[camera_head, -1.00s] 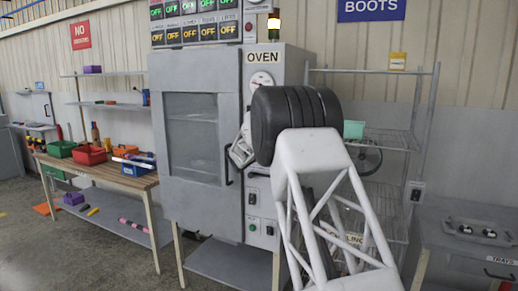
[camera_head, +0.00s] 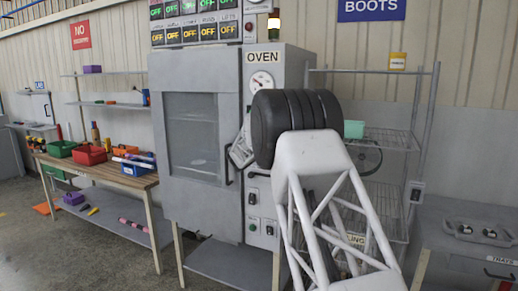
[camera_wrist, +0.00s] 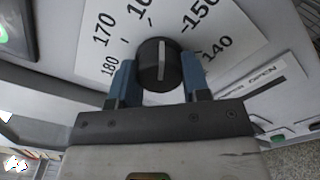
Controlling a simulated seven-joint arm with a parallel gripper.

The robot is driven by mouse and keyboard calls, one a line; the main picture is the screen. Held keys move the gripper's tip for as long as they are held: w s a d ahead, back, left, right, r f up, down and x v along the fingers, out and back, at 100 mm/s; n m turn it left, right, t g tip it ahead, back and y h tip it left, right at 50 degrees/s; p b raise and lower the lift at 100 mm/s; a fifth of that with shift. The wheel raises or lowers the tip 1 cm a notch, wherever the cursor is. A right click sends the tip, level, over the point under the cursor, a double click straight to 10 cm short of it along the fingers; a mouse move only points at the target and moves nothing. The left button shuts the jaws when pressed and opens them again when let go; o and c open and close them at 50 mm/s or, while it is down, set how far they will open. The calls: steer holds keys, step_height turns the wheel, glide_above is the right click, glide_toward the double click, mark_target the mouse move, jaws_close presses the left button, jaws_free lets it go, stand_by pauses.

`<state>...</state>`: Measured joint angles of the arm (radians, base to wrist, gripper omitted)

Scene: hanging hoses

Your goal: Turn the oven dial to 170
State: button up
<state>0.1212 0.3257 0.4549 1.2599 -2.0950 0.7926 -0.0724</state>
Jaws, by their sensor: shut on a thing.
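The oven dial (camera_wrist: 158,64) is a round black knob with a white pointer line, set on a white scale plate (camera_wrist: 235,28) in the wrist view. The line points nearly straight up in that view, between the 160 and 150 marks and nearer 160. The 170 mark lies to the upper left. My gripper (camera_wrist: 157,72) is shut on the dial, one blue finger on each side. In the head view the grey oven (camera_head: 195,100) stands in the middle. My arm covers part of its control panel and hides the dial there.
A white round gauge (camera_head: 262,81) sits on the oven above my wrist. A dark door handle (camera_head: 228,168) is close to the left of my wrist. Wire shelves (camera_head: 390,139) stand right of the oven, and a wooden table (camera_head: 120,177) with bins stands left.

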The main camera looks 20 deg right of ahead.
steer(key=n, duration=1.2)
stand_by(0.4)
steer(key=shift+f, duration=0.1)
steer(key=o, duration=0.9)
steer(key=shift+o, duration=0.2)
steer(key=v, duration=0.7)
steer(key=shift+s+a, duration=0.3)
steer(key=shift+s, duration=0.05)
